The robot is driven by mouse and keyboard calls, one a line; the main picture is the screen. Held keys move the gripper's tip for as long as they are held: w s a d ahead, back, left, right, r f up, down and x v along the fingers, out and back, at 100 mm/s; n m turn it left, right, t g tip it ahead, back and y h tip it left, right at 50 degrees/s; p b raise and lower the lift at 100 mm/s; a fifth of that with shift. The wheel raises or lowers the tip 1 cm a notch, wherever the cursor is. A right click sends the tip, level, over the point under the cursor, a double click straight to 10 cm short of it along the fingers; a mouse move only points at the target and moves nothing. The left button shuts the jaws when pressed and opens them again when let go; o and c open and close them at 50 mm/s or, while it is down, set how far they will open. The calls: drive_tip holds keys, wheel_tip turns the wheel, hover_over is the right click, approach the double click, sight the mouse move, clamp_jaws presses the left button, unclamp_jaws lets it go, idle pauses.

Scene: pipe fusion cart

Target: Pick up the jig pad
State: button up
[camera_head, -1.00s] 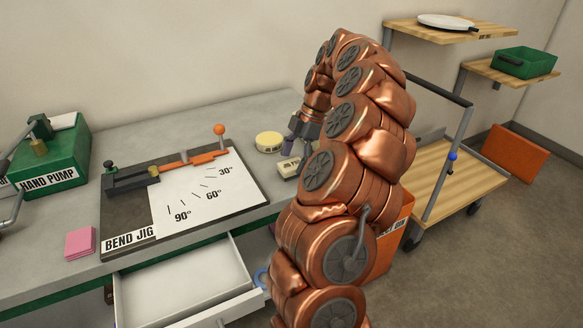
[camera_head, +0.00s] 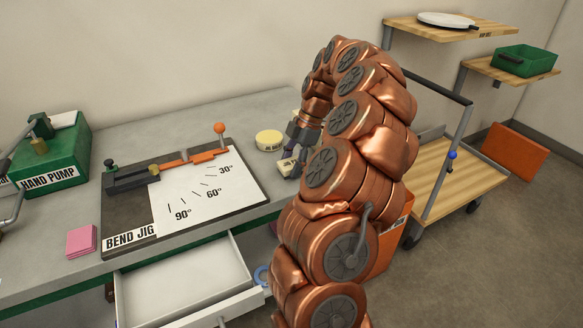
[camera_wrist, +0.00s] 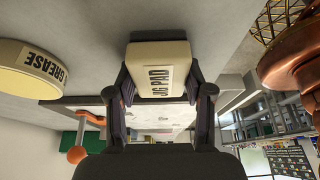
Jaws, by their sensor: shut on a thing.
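In the head view the pad (camera_head: 287,167) is partly hidden by my gripper (camera_head: 300,150), at the bench's right end. I cannot tell whether the pad touches the bench top or is slightly above it.
The round grease tin (camera_head: 269,140) stands close behind the pad. The bend jig board (camera_head: 128,220) with its orange lever lies to the left. An open drawer (camera_head: 185,285) juts out below the bench. A wooden cart (camera_head: 440,180) stands at right.

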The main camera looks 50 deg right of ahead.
sight(288, 165)
drive_tip(key=shift+c, duration=0.8)
drive_tip(key=shift+r, duration=0.1)
drive_tip(key=shift+r+b, duration=0.4)
drive_tip(key=shift+r, duration=1.15)
drive_tip(key=shift+s+r, duration=0.1)
drive_tip(key=shift+s, duration=0.1)
drive_tip(key=s+a+r+b, duration=0.1)
drive_tip(key=s+a+b, duration=0.1)
drive_tip(key=s, duration=1.3)
drive_tip(key=shift+s+a+r+b, duration=0.2)
drive_tip(key=shift+s+r+b, duration=0.05)
drive_tip(key=shift+b, duration=0.25)
